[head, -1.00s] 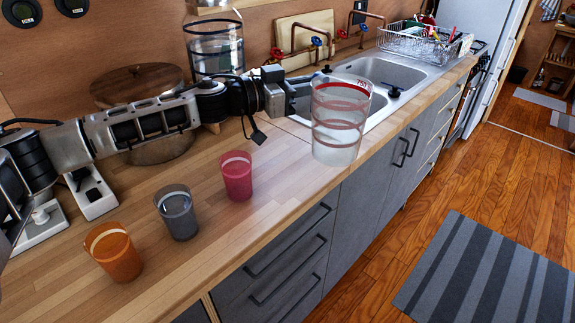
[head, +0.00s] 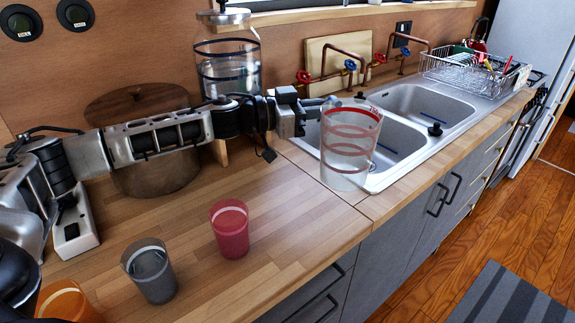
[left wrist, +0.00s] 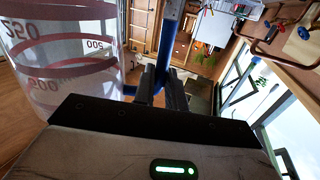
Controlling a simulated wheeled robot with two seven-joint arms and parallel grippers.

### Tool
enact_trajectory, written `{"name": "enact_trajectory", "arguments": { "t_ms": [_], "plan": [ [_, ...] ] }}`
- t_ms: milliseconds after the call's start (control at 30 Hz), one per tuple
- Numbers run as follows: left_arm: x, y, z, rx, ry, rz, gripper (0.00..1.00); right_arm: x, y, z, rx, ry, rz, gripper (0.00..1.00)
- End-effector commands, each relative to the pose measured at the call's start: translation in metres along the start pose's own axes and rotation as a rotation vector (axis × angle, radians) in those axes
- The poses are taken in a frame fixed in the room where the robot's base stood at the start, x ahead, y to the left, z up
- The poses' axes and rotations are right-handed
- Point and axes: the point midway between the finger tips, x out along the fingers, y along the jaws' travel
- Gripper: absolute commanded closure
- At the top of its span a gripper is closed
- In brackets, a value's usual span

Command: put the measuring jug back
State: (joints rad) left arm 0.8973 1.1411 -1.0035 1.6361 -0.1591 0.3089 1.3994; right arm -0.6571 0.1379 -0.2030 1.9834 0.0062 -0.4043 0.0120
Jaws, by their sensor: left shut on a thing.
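The measuring jug (head: 347,150) is clear with red bands and numbers. It is upright in the head view, in front of the sink's near corner. I cannot tell whether its base touches the counter. My left gripper (head: 318,108) reaches in from the left and is shut on the jug at its far side, near the rim. In the left wrist view the jug (left wrist: 62,50) fills the upper left, beside the fingers (left wrist: 160,85). My right gripper is not in view.
A red cup (head: 229,230), a grey cup (head: 150,272) and an orange cup (head: 66,303) stand on the wooden counter (head: 190,225). Behind my arm are a wooden-lidded pot (head: 150,178) and a glass dispenser (head: 228,70). The double sink (head: 410,150) and dish rack (head: 460,72) lie to the right.

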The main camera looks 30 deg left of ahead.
Motion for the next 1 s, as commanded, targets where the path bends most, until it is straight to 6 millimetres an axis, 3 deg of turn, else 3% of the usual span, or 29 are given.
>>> {"name": "enact_trajectory", "arguments": {
  "t_ms": [33, 133, 233, 400, 567, 800, 1000],
  "plan": [
    [-0.013, -0.004, 0.012, -0.002, -0.005, -0.004, 1.00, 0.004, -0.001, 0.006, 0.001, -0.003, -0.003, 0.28],
    [-0.037, -0.011, 0.023, -0.001, -0.005, -0.004, 1.00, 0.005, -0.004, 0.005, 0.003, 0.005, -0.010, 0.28],
    [-0.050, -0.013, 0.045, -0.005, -0.004, -0.001, 1.00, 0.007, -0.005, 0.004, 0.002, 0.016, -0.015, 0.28],
    [-0.068, -0.018, 0.064, -0.002, 0.000, 0.000, 1.00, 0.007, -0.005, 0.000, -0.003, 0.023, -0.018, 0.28],
    [-0.075, -0.021, 0.073, -0.002, 0.001, 0.000, 1.00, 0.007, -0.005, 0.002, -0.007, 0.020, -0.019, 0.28],
    [-0.077, -0.020, 0.102, -0.003, 0.003, -0.001, 1.00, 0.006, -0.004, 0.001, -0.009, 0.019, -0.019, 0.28],
    [-0.077, -0.020, 0.105, 0.001, 0.003, -0.001, 1.00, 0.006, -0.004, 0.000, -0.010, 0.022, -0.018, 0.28]
  ]
}}
